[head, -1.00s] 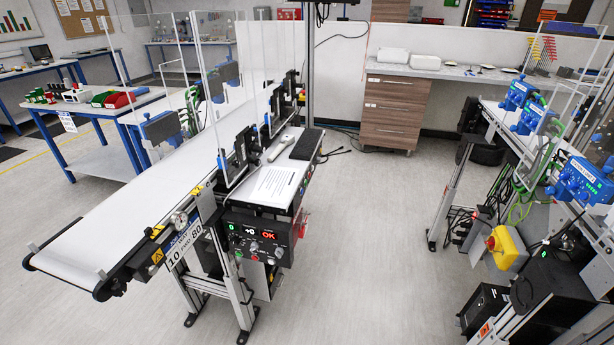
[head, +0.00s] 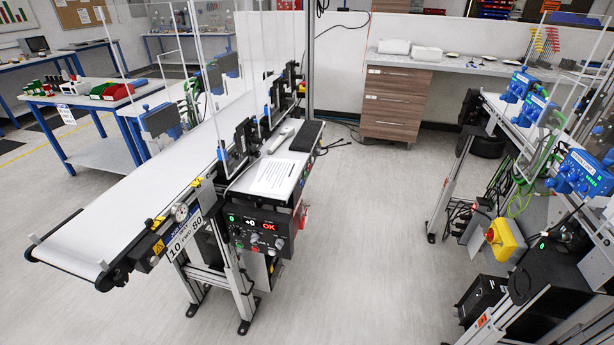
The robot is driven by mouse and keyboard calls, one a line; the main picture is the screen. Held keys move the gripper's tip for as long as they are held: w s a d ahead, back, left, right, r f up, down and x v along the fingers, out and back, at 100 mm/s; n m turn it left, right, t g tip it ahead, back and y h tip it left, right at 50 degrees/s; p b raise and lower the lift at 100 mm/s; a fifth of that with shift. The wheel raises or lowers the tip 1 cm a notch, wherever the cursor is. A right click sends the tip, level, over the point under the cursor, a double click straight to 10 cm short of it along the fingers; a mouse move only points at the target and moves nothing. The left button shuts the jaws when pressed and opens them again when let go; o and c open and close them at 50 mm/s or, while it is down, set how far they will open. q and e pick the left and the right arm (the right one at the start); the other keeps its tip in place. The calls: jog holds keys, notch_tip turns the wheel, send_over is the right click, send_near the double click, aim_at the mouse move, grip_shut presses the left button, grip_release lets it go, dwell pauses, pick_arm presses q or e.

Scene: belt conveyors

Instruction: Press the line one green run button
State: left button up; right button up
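A black control panel (head: 262,231) is on the front side of the long white belt conveyor (head: 130,200). Its displays show a green "0", "+0" and a red "OK". Below them is a row of small knobs and buttons. A small green button (head: 238,245) appears at the panel's lower left, but its lettering is too small to read. I cannot tell from lettering which conveyor is line one. Neither of my grippers is in view, and nothing of mine touches the panel.
A yellow box with a red button (head: 504,238) stands at the right, near blue control units (head: 583,173) on a second line. A blue-framed table (head: 95,100) is behind the conveyor. The grey floor (head: 370,250) between the lines is clear.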

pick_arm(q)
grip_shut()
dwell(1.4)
